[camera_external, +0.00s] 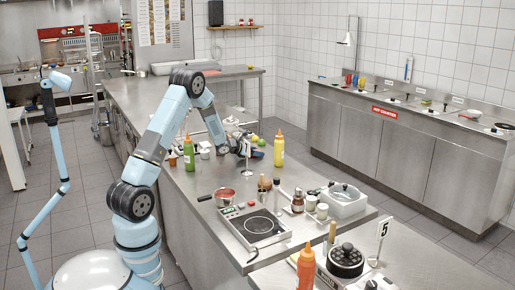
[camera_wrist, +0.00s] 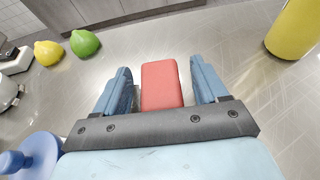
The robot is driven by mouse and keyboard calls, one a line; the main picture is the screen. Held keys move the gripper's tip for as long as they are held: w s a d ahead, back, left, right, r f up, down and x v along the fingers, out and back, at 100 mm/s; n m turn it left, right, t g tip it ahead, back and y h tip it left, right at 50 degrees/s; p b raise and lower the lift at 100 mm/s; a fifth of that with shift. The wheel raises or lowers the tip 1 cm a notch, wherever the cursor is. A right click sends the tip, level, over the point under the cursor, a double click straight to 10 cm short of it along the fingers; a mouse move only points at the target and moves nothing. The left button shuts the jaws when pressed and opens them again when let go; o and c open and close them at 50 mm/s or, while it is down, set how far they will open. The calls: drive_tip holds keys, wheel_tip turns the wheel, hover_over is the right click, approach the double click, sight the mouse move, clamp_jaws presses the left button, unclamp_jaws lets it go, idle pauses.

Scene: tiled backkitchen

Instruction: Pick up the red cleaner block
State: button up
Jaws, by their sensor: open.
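The red cleaner block (camera_wrist: 162,86) lies on the steel counter in the wrist view, a plain red oblong. My gripper (camera_wrist: 163,88) is open, with one blue finger on each side of the block. A narrow gap shows between the block and each finger. The near end of the block is close to the dark palm of my gripper. In the external view my gripper (camera_external: 243,147) is low over the far part of the island counter, and I cannot make out the block there.
In the wrist view a lemon (camera_wrist: 47,52) and a lime (camera_wrist: 85,43) lie at the upper left. A yellow bottle (camera_wrist: 294,28) stands at the right. In the external view a green bottle (camera_external: 189,154) stands left of my gripper. A red pan (camera_external: 223,197) sits nearer.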

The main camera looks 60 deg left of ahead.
drive_tip(key=c, duration=1.1)
